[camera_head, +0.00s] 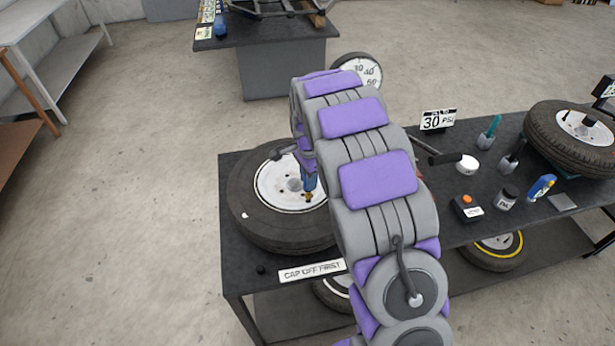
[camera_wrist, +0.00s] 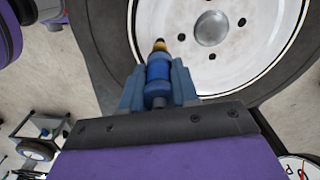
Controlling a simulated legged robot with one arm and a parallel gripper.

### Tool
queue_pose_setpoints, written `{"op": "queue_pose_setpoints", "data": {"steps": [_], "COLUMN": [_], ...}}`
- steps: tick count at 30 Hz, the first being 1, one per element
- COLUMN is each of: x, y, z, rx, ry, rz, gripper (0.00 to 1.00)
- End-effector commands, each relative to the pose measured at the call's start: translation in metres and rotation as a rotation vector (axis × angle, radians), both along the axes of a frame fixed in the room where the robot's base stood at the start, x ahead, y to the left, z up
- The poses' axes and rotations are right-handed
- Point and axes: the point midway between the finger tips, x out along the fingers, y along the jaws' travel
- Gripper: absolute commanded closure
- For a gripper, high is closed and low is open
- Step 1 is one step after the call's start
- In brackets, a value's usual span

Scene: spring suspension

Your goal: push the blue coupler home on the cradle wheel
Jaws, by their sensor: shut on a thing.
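The cradle wheel (camera_head: 246,207), a black tyre with a white rim, lies on the left part of the dark bench. In the wrist view its rim (camera_wrist: 255,50) fills the upper right. The blue coupler (camera_wrist: 159,72) sits between the blue-grey fingers of my gripper (camera_wrist: 159,88), which is shut on it. Its brass tip (camera_wrist: 159,45) points at the white rim. In the head view the coupler (camera_head: 309,181) is over the right part of the rim, partly behind my arm. I cannot tell whether the tip touches a valve stem; no stem shows clearly.
A "CAP OFF FIRST" sign (camera_head: 312,271) is at the bench's front edge, with a small black piece (camera_head: 261,269) left of it. A round gauge (camera_head: 360,74) stands behind my arm. A "30 PSI" sign (camera_head: 438,119), small tools and another tyre (camera_head: 568,140) are on the right.

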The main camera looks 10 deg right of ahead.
Motion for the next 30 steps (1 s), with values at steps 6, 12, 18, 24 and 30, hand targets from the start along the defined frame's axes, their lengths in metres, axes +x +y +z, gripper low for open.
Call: {"op": "queue_pose_setpoints", "data": {"steps": [6,12,18,24,30], "x": [0.0,0.0,0.0,0.0,0.0], "y": [0.0,0.0,0.0,0.0,0.0], "z": [0.0,0.0,-0.001,-0.006,-0.01], "rx": [0.0,0.0,0.0,0.0,0.0], "ry": [-0.001,-0.001,0.0,0.0,-0.001], "rz": [0.0,0.0,0.0,0.0,0.0], "gripper": [1.0,1.0,1.0,1.0,1.0]}}
